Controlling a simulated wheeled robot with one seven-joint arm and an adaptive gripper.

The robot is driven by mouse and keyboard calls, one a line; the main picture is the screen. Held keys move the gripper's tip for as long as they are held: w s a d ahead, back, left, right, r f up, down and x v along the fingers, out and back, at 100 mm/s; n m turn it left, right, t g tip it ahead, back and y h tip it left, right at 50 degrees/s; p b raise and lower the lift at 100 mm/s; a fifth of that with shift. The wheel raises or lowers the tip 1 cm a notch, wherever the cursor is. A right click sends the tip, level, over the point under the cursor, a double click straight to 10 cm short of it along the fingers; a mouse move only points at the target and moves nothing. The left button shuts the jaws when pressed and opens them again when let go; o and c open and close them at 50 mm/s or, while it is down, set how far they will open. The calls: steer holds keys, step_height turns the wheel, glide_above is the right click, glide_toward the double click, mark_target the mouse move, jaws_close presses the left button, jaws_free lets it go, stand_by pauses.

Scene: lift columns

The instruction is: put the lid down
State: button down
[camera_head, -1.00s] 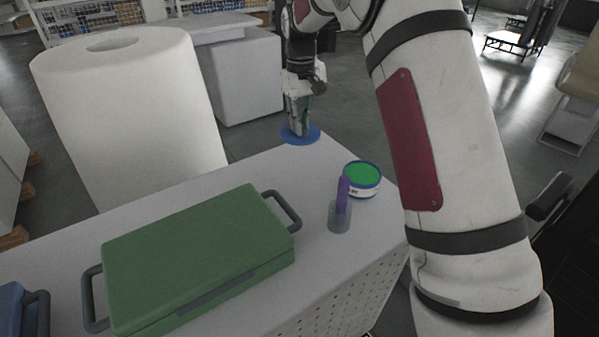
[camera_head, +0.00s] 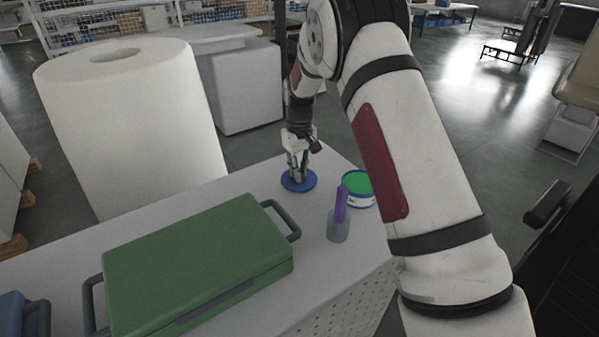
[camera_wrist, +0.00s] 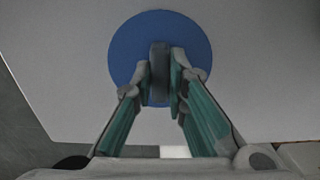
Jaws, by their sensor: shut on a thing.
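The blue round lid (camera_head: 299,181) is at the far end of the white table, flat and level. It also shows in the wrist view (camera_wrist: 125,50) as a blue disc with a grey handle (camera_wrist: 159,72) across its middle. My gripper (camera_head: 297,174) is above the lid, pointing down, its fingers shut on the handle. In the wrist view my gripper (camera_wrist: 161,80) has a finger on each side of the handle. The lid looks at or very near the table top; I cannot tell whether it touches. An open tub with green contents (camera_head: 358,186) stands to its right.
A clear cup with a purple item (camera_head: 340,222) stands in front of the tub. A large green case (camera_head: 198,262) with grey handles fills the table's middle. A blue case (camera_head: 14,314) is at the left edge. A big white roll (camera_head: 130,130) stands behind the table.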

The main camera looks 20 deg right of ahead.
steer(key=shift+f, duration=0.45)
steer(key=shift+f, duration=0.15)
steer(key=c, duration=1.6)
jaws_free()
